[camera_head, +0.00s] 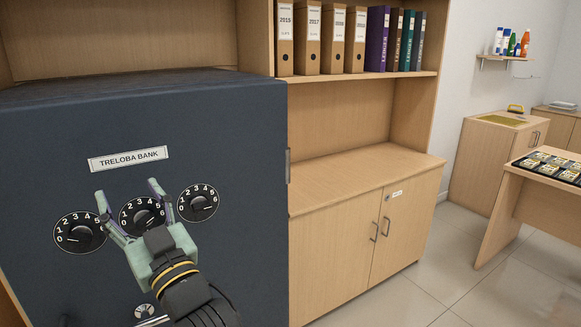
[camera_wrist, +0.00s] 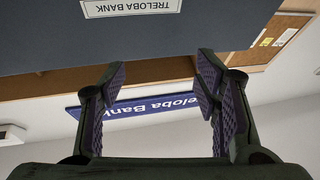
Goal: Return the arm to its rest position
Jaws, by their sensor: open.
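My gripper (camera_head: 130,205) is open and empty in the head view, in front of the dark blue safe (camera_head: 230,130). Its fingers stand apart on either side of the middle dial (camera_head: 143,214), which they partly cover. I cannot tell whether they touch the safe. The left dial (camera_head: 79,232) and right dial (camera_head: 198,203) are in plain view. In the wrist view my gripper (camera_wrist: 157,85) is also open, with nothing between its purple-padded fingers. There the safe (camera_wrist: 60,35) with its label (camera_wrist: 140,6) appears upside down at the top.
A wooden cabinet (camera_head: 340,240) stands right of the safe, with binders (camera_head: 330,40) on the shelf above. A desk (camera_head: 530,190) with a tray of banknotes (camera_head: 550,165) stands at the far right. The tiled floor (camera_head: 440,260) between is clear. The wrist view shows a bank sign (camera_wrist: 155,105).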

